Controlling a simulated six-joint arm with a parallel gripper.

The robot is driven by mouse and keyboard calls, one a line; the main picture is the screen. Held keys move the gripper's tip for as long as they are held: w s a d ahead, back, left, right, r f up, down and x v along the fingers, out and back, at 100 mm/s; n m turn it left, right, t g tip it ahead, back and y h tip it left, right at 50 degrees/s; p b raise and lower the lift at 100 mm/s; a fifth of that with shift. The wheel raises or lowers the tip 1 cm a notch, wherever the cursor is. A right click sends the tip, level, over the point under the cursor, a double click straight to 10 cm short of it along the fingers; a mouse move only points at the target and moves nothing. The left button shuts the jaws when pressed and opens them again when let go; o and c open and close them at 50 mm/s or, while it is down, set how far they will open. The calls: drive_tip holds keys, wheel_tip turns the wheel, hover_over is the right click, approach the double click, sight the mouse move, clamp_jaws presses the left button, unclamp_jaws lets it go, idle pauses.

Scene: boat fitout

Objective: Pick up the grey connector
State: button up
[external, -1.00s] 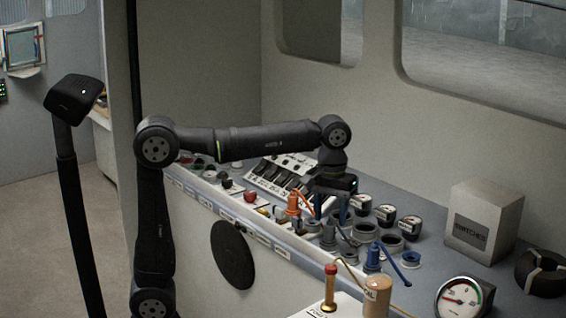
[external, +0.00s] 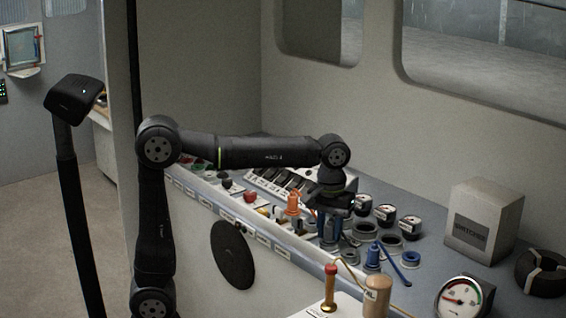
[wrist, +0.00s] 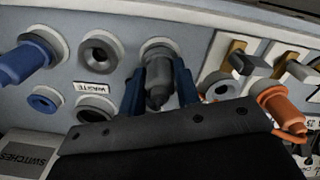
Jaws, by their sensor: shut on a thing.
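The grey connector (wrist: 158,84) stands in a round grey socket on the console in the wrist view, with its lower end at the socket ring. My gripper (wrist: 160,88) is shut on it, one dark blue finger on each side. In the external view my gripper (external: 330,218) points down over the console, and the grey connector there is mostly hidden between the fingers and the arm.
An orange connector (wrist: 283,105) and a blue connector (wrist: 28,60) stand on either side. An empty grey socket (wrist: 98,54) is next to the "WASTE" label (wrist: 92,87).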

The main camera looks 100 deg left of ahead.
drive_tip(key=shift+r, duration=0.55)
drive_tip(key=r, duration=0.2)
drive_tip(key=d+r, duration=0.1)
drive_tip(key=shift+s+r, duration=0.15)
drive_tip(key=shift+r, duration=0.25)
drive_tip(key=s+d+r, duration=0.3)
drive_tip(key=d+r, duration=0.3)
drive_tip(key=d, duration=0.4)
drive_tip(key=shift+d, duration=0.15)
drive_tip(key=shift+r, duration=0.1)
drive_tip(key=n, duration=0.2)
approach(329, 227)
drive_tip(key=s+d+f, duration=0.1)
drive_tip(key=s+d, duration=0.1)
drive_tip(key=s, duration=0.1)
drive_tip(key=s+a+f+n, duration=0.2)
drive_tip(key=a+n, duration=0.2)
drive_tip(key=a, duration=0.7)
drive_tip(key=shift+w+a+f, duration=0.1)
drive_tip(key=shift+w+f, duration=0.05)
drive_tip(key=shift+f, duration=1.55)
drive_tip(key=shift+w+a+f, duration=0.1)
drive_tip(key=shift+w+f, duration=0.05)
drive_tip(key=shift+f, duration=1.55)
